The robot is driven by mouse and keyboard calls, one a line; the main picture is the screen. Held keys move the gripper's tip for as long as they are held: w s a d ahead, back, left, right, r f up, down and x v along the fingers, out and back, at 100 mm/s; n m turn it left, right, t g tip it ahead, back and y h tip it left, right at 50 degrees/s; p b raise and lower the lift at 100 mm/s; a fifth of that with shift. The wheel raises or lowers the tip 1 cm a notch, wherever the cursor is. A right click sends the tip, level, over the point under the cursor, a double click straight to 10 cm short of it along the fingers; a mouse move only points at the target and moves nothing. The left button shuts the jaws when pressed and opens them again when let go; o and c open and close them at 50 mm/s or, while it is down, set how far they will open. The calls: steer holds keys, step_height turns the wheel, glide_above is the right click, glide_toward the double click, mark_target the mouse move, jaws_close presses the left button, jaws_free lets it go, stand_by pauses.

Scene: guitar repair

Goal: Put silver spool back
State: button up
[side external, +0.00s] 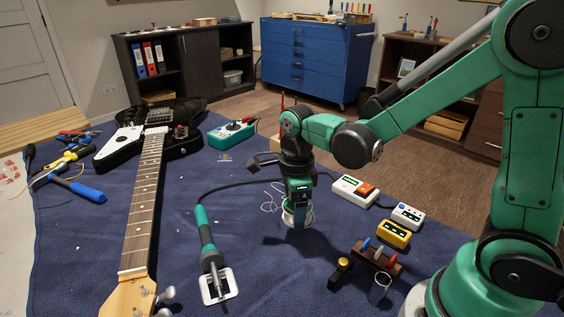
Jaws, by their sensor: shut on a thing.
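The silver spool (289,218) is at the lower end of my gripper (298,212), above or on the blue mat. My gripper points down and is shut on the spool, covering much of it. The spool's pale rim shows below and to the left of the fingers. A thin loose wire (268,205) shows just left of the spool. I cannot tell whether the spool touches the mat.
A soldering iron (207,238) rests on a white stand (219,287). A black guitar (145,190) lies at left. A white box with a red switch (355,190), a yellow box (394,234) and a wooden rack (376,260) stand at right on the mat (270,285).

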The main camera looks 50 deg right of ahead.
mark_target(294, 236)
steer(key=shift+f, duration=2.3)
steer(key=o, duration=1.3)
steer(key=shift+f, duration=0.15)
